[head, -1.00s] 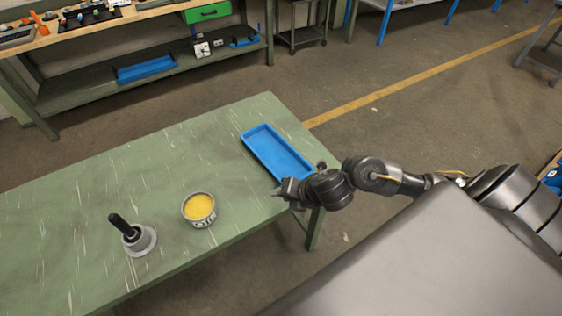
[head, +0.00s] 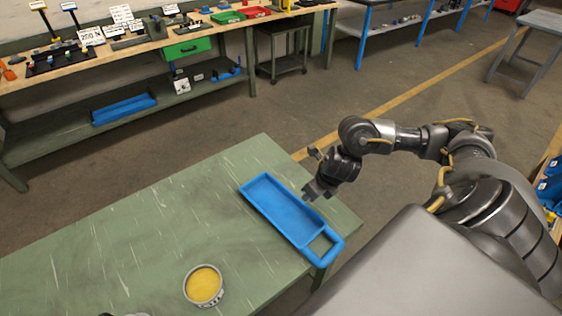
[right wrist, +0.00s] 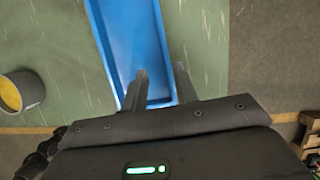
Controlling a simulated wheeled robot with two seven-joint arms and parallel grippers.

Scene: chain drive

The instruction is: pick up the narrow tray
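The narrow blue tray (head: 283,212) lies on the green table, with an open loop handle at its near right end. My right gripper (head: 312,193) hangs near the tray's right long side, pointing down. In the right wrist view the blue tray (right wrist: 135,45) runs up from between and beyond the two dark fingers (right wrist: 160,88). The fingers are apart with a gap between them, and they hold nothing that I can see. Whether they touch the tray is not clear. My left gripper is not in view.
A round tin with yellow contents (head: 204,285) stands on the green table (head: 140,235), left of the tray. A workbench (head: 120,55) with tools stands at the back, with another blue tray (head: 125,108) on its lower shelf. The table's left part is mostly clear.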

